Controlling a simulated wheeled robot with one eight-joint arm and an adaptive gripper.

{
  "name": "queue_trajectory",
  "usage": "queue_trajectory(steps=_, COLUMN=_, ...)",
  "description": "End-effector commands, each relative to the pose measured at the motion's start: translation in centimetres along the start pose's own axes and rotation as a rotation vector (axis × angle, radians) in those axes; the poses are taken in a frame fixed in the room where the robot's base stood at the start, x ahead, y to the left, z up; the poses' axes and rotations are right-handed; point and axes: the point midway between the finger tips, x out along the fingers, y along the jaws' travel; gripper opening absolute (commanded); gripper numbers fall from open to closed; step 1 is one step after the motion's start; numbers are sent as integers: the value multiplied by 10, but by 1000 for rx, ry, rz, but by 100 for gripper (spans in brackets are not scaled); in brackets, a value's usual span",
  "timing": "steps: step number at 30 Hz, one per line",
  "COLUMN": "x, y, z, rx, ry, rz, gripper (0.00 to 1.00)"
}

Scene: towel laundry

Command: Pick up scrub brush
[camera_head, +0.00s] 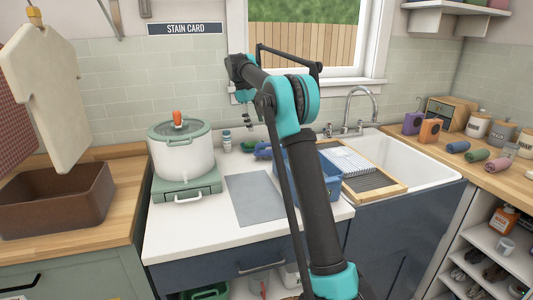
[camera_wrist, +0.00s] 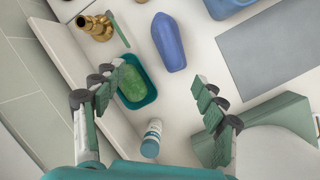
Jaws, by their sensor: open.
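My gripper (camera_wrist: 156,92) is open and empty above the white counter, its dark fingers with green pads spread wide. In the wrist view a smooth blue elongated object (camera_wrist: 170,42) lies ahead of the fingers; I see no bristles, so I cannot tell if it is the scrub brush. A green bar-like piece (camera_wrist: 133,82) sits in a teal dish (camera_wrist: 149,97) beside the left finger. A thin green-tipped item (camera_wrist: 120,32) stands by a brass piece (camera_wrist: 95,26). In the head view my gripper (camera_head: 245,113) is above the back of the counter, partly hidden by my arm.
A small white-and-blue bottle (camera_wrist: 151,138) stands near the teal dish. A white pot (camera_head: 183,152) on a green base is left.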

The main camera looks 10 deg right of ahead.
Motion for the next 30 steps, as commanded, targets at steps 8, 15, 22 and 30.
queue_trajectory(steps=8, x=-20, y=-24, z=11, rx=-489, ry=-74, rz=39, gripper=71)
queue_trajectory(steps=15, x=-10, y=-27, z=15, rx=-580, ry=-90, rz=42, gripper=71)
queue_trajectory(steps=22, x=34, y=-24, z=18, rx=-577, ry=-89, rz=42, gripper=71)
queue_trajectory(steps=30, x=83, y=-20, z=21, rx=-575, ry=-89, rz=42, gripper=71)
